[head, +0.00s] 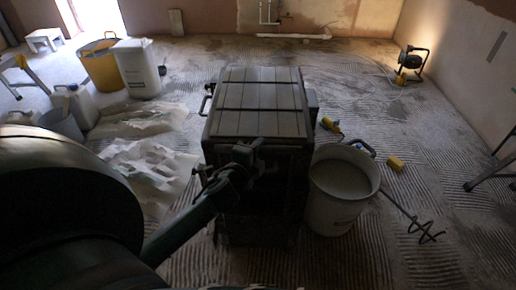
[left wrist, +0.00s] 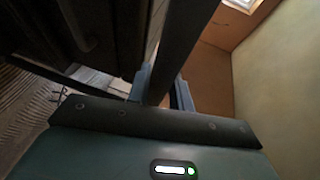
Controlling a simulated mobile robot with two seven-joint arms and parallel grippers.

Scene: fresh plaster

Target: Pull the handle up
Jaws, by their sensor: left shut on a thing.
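A dark box-shaped unit (head: 262,104) with a slatted top stands in the middle of the head view. My left gripper (head: 246,158) is at its near upper edge. In the left wrist view a dark bar, which I take as the handle (left wrist: 184,40), runs up from between my left fingers (left wrist: 163,90). The fingers are shut on it, one on each side. In the head view the gripper hides most of the grasped part. Another handle (head: 204,104) sticks out on the unit's left side. My right gripper is not in view.
A white bucket (head: 340,205) filled with grey material stands close to the unit's right side. A mixing paddle (head: 412,217) lies right of it. Crumpled sheets (head: 148,172) lie to the left. A yellow tub (head: 101,68) and white container (head: 138,68) stand at back left.

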